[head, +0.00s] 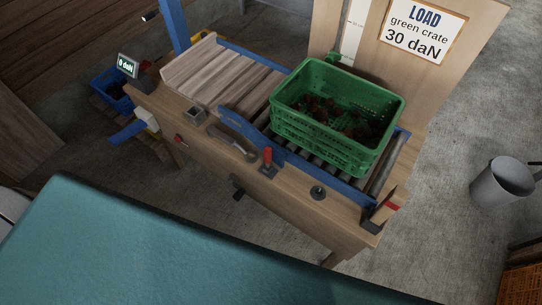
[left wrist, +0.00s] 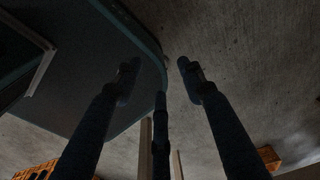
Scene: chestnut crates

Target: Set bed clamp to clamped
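A clamp lever with a red handle (head: 267,157) stands upright on the front wooden rail of the bench, beside a blue plate (head: 240,127). I take it to be the bed clamp; whether it is clamped cannot be told. A green crate (head: 324,145) with dark red-brown contents sits on the roller bed (head: 381,168) behind it. My left gripper (left wrist: 159,78) shows only in the left wrist view, its dark fingers spread apart with nothing between them, over grey floor. My right gripper is in neither view.
A teal surface (head: 190,250) fills the front of the head view. A display (head: 127,65) reads 0 daN at the bench's left end. A sign (head: 424,29) reads "LOAD green crate 30 daN". A grey bucket (head: 502,184) stands at right on the open floor.

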